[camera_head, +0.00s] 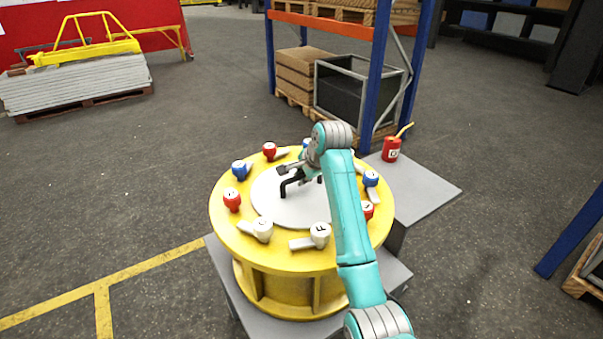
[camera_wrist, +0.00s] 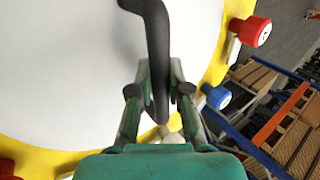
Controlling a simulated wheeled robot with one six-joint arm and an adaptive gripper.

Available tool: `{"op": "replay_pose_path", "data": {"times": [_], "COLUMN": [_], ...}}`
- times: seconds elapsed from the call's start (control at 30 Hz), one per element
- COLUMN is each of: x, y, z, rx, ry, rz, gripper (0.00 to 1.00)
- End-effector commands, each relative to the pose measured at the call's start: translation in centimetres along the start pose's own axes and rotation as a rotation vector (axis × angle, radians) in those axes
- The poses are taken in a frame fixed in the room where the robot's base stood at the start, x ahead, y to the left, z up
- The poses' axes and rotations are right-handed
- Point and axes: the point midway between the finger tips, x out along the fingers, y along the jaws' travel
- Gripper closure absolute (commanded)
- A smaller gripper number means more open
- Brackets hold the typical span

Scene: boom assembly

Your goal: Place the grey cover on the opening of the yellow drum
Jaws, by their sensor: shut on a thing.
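The grey cover (camera_head: 270,204) is a pale round disc with a black bent handle (camera_head: 286,188) on top. It is over the middle of the yellow drum's top, inside the drum's yellow rim (camera_head: 226,213). I cannot tell whether it rests on the drum or hangs just above it. The opening is hidden under the cover. My gripper (camera_head: 284,170) is shut on the handle. In the wrist view my gripper (camera_wrist: 160,95) has a finger on each side of the black handle (camera_wrist: 157,45), and the cover (camera_wrist: 60,70) fills the left of the view.
Several red, blue and white knobbed clamps ring the drum's rim, such as a red one (camera_head: 232,200) and a white one (camera_head: 319,236). A red can (camera_head: 391,149) stands on a grey platform (camera_head: 430,185) at right. A blue-and-orange rack (camera_head: 378,75) stands behind.

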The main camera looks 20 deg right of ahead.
Motion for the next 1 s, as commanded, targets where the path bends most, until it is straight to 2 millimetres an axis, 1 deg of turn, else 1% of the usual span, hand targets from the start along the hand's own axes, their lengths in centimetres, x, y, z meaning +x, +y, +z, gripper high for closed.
{"op": "replay_pose_path", "data": {"times": [0.03, 0.2, 0.23, 0.27, 0.3, 0.67, 0.77, 0.87, 1.0], "x": [-0.4, -0.2, 0.1, 0.1, 0.1, -0.2, -1.1, -2.7, -5.6], "y": [-0.4, -0.3, 0.1, 0.1, 0.1, -0.1, -0.1, -0.1, -0.1], "z": [0.0, 0.0, 0.0, 0.0, 0.0, 0.0, 0.0, -0.1, -0.1], "rx": [-0.002, -0.001, 0.000, 0.000, 0.000, 0.000, 0.000, 0.001, 0.000], "ry": [0.002, 0.002, 0.000, 0.000, 0.000, 0.000, 0.001, 0.001, 0.002], "rz": [-0.010, -0.010, 0.000, 0.000, 0.000, -0.001, -0.003, -0.004, -0.004], "gripper": [1.00, 1.00, 0.76, 0.68, 0.58, 0.58, 0.58, 0.58, 0.58]}}
